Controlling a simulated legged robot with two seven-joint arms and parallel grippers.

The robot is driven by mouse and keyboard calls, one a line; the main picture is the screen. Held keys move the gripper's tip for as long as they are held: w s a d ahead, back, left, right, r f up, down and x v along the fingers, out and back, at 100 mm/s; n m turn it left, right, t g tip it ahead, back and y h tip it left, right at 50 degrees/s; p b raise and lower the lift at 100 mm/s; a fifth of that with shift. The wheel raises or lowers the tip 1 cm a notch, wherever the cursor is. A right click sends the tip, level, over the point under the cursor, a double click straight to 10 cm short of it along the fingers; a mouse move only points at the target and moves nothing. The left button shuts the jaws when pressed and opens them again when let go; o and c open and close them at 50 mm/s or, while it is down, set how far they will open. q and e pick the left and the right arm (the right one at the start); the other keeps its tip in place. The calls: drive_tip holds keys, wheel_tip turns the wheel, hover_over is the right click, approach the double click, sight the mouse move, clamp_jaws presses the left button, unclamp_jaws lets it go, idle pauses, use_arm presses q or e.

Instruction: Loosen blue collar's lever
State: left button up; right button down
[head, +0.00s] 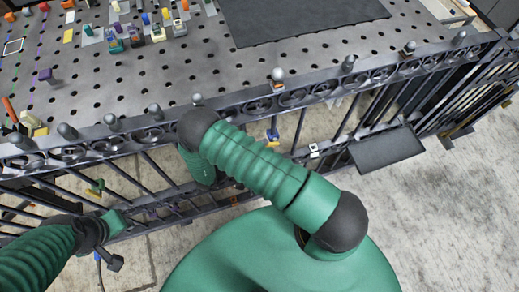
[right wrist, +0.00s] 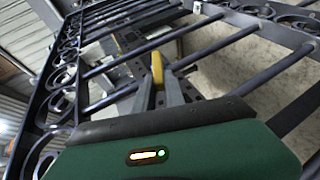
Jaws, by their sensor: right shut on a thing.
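A small blue piece with a yellow-orange part (head: 272,135) is on the gate below its ringed rail in the head view; it looks like the blue collar. In the right wrist view my right gripper (right wrist: 158,88) is shut, its grey fingers closed on a small yellow lever-like piece (right wrist: 157,67). The collar's own body is not clear there, so I cannot tell its colour. In the head view my right arm bends over the rail and its gripper is not clearly visible. My left arm comes in at the lower left; its gripper's fingers are too unclear to judge.
The dark metal gate rail (head: 295,97) with rings and bars runs across the head view. Behind it is a perforated table (head: 190,75) with small coloured blocks and a dark mat (head: 300,18). A dark plate (head: 386,149) hangs on the gate at right. Concrete floor is clear at lower right.

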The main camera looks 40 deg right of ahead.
drive_tip(key=h+b, duration=0.1)
drive_tip(key=f+h+b, duration=0.1)
drive_tip(key=b, duration=0.1)
drive_tip(key=shift+w+a+f+n, duration=0.1)
drive_tip(key=shift+a+n, duration=0.15)
drive_tip(key=shift+n, duration=0.05)
use_arm(q)
drive_tip(key=x, duration=0.2)
drive_tip(key=s+x, duration=0.1)
drive_tip(key=x, duration=0.1)
drive_tip(key=shift+f+b, duration=0.3)
drive_tip(key=shift+f, duration=0.15)
drive_tip(key=shift+a, duration=0.1)
use_arm(e)
drive_tip(key=c, duration=1.4)
unclamp_jaws()
drive_tip(key=shift+d, duration=0.1)
